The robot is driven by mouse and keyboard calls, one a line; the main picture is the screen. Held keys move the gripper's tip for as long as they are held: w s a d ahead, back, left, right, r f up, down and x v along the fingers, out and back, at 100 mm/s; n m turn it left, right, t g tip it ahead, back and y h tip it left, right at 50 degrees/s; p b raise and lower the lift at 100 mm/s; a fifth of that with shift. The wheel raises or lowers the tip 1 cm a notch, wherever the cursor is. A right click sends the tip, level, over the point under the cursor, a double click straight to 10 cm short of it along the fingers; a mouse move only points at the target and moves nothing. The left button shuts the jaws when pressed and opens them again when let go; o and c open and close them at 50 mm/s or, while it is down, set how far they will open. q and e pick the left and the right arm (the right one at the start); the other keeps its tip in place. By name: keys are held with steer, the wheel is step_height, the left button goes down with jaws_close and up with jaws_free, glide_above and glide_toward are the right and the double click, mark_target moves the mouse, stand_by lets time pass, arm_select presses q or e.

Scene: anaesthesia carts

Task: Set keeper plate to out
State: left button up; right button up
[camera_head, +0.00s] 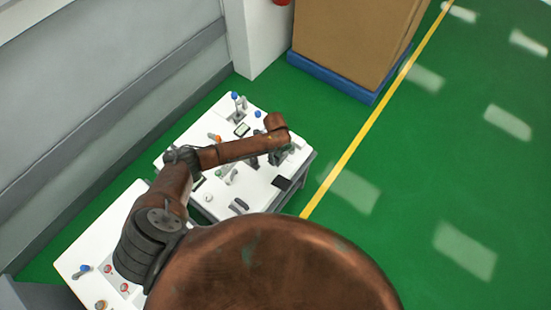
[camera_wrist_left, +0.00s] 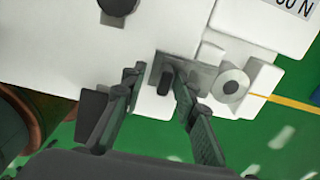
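In the left wrist view, a small grey plate (camera_wrist_left: 157,64) with a dark upright piece (camera_wrist_left: 165,82) lies on the white panel near its edge. I take this plate for the keeper plate, but no label on it confirms that. My left gripper (camera_wrist_left: 158,68) is open, its two dark fingers on either side of the dark piece. I cannot tell whether they touch it. In the head view my left gripper (camera_head: 264,157) is over the far cart, small and partly hidden by my arm. My right gripper is not in view.
The white cart top (camera_head: 245,200) carries several small fittings. A cardboard box (camera_head: 350,40) stands beyond on a blue base.

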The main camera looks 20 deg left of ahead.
arm_select(q)
step_height(320, 180, up, 12)
steer(key=shift+f, duration=0.25)
stand_by(0.6)
